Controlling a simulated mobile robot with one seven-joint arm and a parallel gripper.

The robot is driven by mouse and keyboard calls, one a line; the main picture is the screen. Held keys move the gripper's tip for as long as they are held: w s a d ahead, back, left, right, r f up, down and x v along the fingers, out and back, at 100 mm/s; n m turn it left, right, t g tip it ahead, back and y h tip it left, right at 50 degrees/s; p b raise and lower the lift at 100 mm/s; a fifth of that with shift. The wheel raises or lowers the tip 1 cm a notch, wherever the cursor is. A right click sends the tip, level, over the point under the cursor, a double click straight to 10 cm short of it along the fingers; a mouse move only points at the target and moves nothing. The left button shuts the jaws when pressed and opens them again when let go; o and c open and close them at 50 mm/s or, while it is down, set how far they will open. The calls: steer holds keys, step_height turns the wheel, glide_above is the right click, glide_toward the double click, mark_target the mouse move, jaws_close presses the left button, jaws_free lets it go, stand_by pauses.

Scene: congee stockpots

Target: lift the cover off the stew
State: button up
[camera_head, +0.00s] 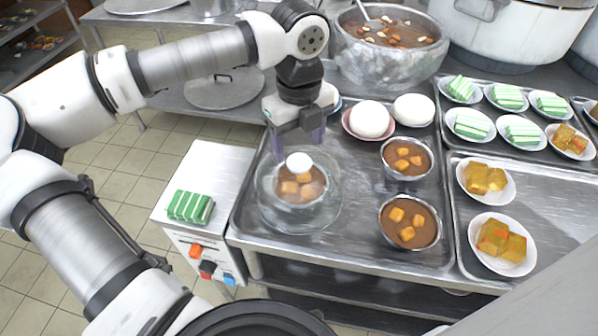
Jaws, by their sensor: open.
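A clear, see-through cover (268,212) sits over a bowl of stew (300,186) with orange chunks, on the metal tray at the left of the counter. Its round white knob (299,163) points up. My gripper (298,146) points down just above and behind the knob, with its fingers apart and nothing held. Whether a finger touches the knob I cannot tell. Two more bowls of stew, one farther back (407,158) and one nearer (410,222), stand uncovered to the right.
White round buns on plates (369,119) stand behind my gripper's right side. A large pot (390,65) of stew is at the back. Plates of green-striped cakes (472,124) and orange food (484,180) fill the right trays. A control box (205,225) stands at the left.

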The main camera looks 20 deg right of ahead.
mark_target(299, 162)
step_height(299, 162, down, 4)
steer(key=shift+s+f+p, duration=0.15)
steer(key=shift+p, duration=0.5)
steer(key=shift+c, duration=0.3)
steer(key=c, duration=1.3)
